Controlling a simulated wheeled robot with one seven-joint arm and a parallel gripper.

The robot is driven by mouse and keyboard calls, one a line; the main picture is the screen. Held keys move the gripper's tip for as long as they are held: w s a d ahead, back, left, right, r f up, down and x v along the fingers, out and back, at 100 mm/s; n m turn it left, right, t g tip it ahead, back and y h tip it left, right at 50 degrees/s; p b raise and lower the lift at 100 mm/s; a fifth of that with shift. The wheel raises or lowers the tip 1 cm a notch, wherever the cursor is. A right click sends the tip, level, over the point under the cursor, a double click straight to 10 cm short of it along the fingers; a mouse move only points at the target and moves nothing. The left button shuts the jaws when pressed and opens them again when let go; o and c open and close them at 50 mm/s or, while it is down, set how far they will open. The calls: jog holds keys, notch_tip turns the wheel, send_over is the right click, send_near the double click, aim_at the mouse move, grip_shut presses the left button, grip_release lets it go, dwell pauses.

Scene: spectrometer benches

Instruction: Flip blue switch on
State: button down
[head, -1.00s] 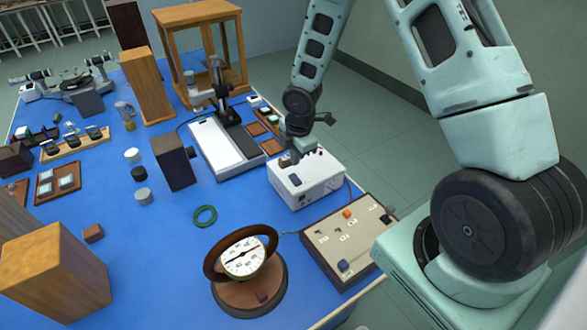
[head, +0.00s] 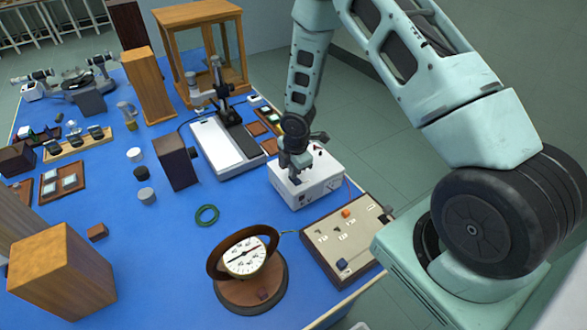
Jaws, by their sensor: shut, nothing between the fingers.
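A white box (head: 306,189) with small controls on its top stands at the right side of the blue bench. My gripper (head: 297,178) is shut and empty. Its fingertips are low over the left part of the box's top, and I cannot tell whether they touch it. A small dark bluish part on the box's top shows at the fingertips, too small and covered to tell its setting. A blue knob or switch (head: 341,264) sits on the near left corner of a beige panel (head: 320,247), apart from my gripper.
The beige panel also carries an orange part (head: 346,213). A round dial meter (head: 244,256) stands to its left. A green ring (head: 206,215) lies on the bench. A microscope-like stand (head: 222,95) and a dark block (head: 177,162) stand left of the box. Bare blue bench lies around the ring.

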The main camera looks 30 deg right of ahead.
jog(key=shift+s+b, duration=0.1)
jog(key=shift+b, duration=0.2)
jog(key=shift+s+r, duration=0.1)
jog(key=shift+s, duration=0.65)
